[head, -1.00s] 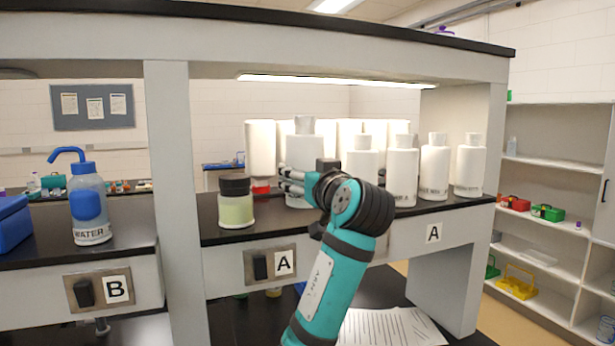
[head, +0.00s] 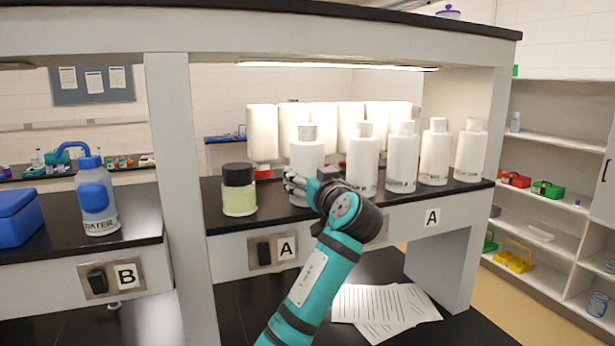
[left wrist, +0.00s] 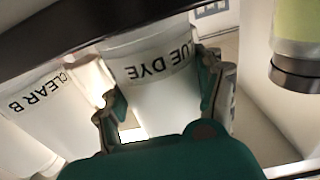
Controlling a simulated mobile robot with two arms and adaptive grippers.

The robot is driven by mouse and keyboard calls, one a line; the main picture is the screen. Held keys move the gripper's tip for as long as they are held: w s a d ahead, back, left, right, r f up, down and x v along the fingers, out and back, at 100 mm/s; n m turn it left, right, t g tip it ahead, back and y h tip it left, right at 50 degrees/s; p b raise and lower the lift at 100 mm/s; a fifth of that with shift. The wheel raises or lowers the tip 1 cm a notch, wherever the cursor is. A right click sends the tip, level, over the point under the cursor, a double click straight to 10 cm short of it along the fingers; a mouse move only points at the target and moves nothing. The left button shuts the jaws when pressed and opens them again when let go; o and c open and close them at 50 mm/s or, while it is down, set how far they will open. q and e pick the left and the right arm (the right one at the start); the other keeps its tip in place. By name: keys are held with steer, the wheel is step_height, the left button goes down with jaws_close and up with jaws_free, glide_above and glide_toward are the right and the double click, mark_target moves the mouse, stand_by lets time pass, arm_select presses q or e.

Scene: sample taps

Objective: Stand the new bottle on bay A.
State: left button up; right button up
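A white bottle (head: 306,155) is at the front of the black shelf of the middle bay, in the head view. An "A" plate (head: 286,247) is on the shelf front beside a switch, and a second "A" label (head: 432,217) is further right. My right gripper is not in view.
A dark-lidded green jar (head: 239,196) stands left of the bottle. Several white bottles (head: 403,160) stand in a row to its right, close by. Larger white containers (head: 262,130) are behind. A blue-topped water bottle (head: 96,200) stands in bay B. Papers (head: 385,308) lie below.

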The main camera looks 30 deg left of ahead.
arm_select(q)
steer(key=o, duration=0.5)
steer(key=shift+r, duration=0.1)
steer(key=shift+s+d, duration=0.2)
steer(key=b+v, duration=0.6)
steer(key=v, duration=0.5)
steer(key=shift+s+d, duration=0.15)
steer(key=shift+s, duration=0.1)
